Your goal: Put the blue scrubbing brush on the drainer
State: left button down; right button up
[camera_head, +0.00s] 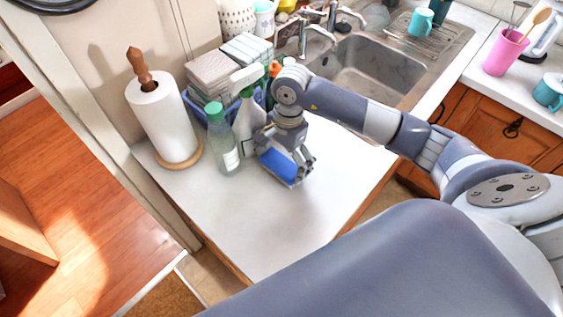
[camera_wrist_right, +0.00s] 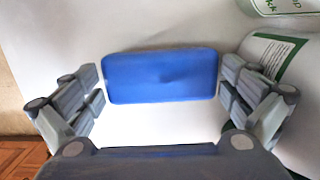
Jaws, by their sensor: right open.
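The blue scrubbing brush (camera_head: 277,165) is on the white counter, partly covered by my right gripper (camera_head: 290,168) above it. In the right wrist view the brush (camera_wrist_right: 160,77) shows as a blue rounded block lying crosswise between the two fingers of my right gripper (camera_wrist_right: 161,90). The fingers are open, one close at each end of the brush; whether they touch it I cannot tell. The drainer (camera_head: 437,43) is beside the sink at the upper right, with a turquoise mug (camera_head: 421,22) on it. My left gripper is not in view.
A green-capped bottle (camera_head: 222,145) and a white spray bottle (camera_head: 247,115) stand close left of my right gripper. Left of them is a paper towel roll (camera_head: 163,115). The sink (camera_head: 365,75) with its taps lies between brush and drainer. The front counter (camera_head: 260,225) is clear.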

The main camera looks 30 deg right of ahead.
jog(key=shift+a+f, duration=0.1)
jog(key=shift+f, duration=0.6)
jog(key=c, duration=0.9)
jog(key=shift+r, duration=0.1)
jog(key=shift+r+b, duration=0.4)
jog(key=shift+r, duration=0.05)
notch_tip(320, 180, up, 2)
jog(key=shift+r+b, duration=0.15)
jog(key=shift+b, duration=0.65)
jog(key=s+d+b, duration=0.1)
jog(key=s, duration=0.3)
jog(key=s+d+r+b, duration=0.1)
jog(key=s+b, duration=0.1)
jog(key=s, duration=0.3)
jog(key=s+d+b, duration=0.2)
jog(key=s, duration=0.3)
jog(key=shift+r, duration=0.15)
jog(key=shift+s+d+r+b, duration=0.15)
jog(key=shift+s+b, duration=0.25)
jog(key=shift+s, duration=0.35)
